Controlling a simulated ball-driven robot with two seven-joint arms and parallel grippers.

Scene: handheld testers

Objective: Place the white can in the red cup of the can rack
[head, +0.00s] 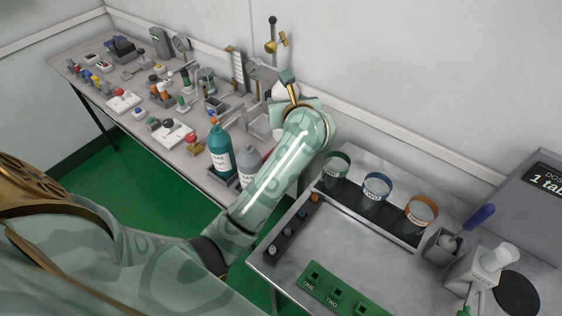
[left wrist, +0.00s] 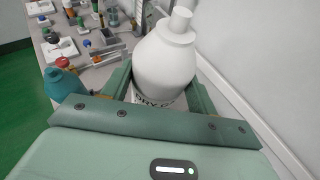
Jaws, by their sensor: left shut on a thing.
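The white can (left wrist: 165,65) looks like a rounded white bottle with a narrow neck and dark lettering low on its body. My left gripper (left wrist: 160,98) is shut on it, with a green finger on each side. I cannot make out a can rack with a red cup. Jars with green (head: 335,168), blue (head: 376,188) and orange (head: 421,211) rims stand in a dark holder on the near table. My right gripper is not in view.
A teal bottle (head: 221,150) and a grey bottle (head: 248,163) stand at the bench's near edge, beside my left arm. Many small testers and knobs crowd the bench. A green labelled board (head: 325,290) and a grey dispenser (head: 535,205) are on the near table.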

